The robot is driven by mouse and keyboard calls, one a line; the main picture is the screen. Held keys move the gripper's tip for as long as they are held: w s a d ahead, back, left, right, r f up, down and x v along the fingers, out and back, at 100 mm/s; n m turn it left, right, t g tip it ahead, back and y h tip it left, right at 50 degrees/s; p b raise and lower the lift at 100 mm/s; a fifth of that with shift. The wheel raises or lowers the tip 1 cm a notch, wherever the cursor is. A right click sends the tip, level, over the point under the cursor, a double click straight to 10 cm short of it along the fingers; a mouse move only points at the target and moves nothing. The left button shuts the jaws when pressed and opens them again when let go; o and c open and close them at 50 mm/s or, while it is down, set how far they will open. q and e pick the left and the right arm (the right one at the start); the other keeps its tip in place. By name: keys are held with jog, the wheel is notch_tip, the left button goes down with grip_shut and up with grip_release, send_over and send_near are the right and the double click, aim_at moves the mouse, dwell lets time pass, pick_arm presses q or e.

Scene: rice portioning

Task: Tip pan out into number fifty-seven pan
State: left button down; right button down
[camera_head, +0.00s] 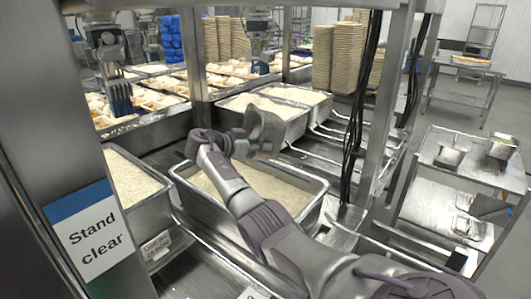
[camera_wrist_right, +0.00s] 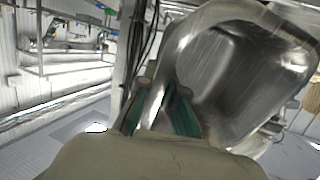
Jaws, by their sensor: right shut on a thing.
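A small metal pan (camera_head: 266,130) is tilted on its side above a large metal bin of rice (camera_head: 318,197) in the middle of the head view. My right gripper (camera_head: 238,140) is shut on the pan's rim. In the right wrist view, the green-padded fingers of the right gripper (camera_wrist_right: 162,112) close on the rim, and the inside of the pan (camera_wrist_right: 225,65) looks mostly bare metal. I cannot read the number fifty-seven on any pan. My left gripper is not in view.
Another rice bin (camera_head: 150,205) stands at left, and two more (camera_head: 295,118) stand behind. A metal post (camera_head: 385,100) with hanging black cables (camera_head: 358,120) rises right of my arm. A steel cart (camera_head: 410,205) with small pans is at right. A "Stand clear" sign (camera_head: 92,235) is front left.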

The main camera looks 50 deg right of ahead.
jog(key=shift+w+a+r+g+h+b, duration=0.3)
jog(key=shift+h+b, duration=0.4)
jog(key=shift+b, duration=0.4)
jog(key=shift+w+a+r+g+h+b, duration=0.15)
jog(key=shift+a+h+b, duration=0.25)
jog(key=shift+h+b, duration=0.5)
jog(key=shift+a+r+b, duration=0.1)
jog(key=shift+a+b, duration=0.05)
jog(key=shift+b, duration=0.4)
jog(key=shift+r+n, duration=0.1)
jog(key=shift+n, duration=0.2)
jog(key=shift+r, duration=0.1)
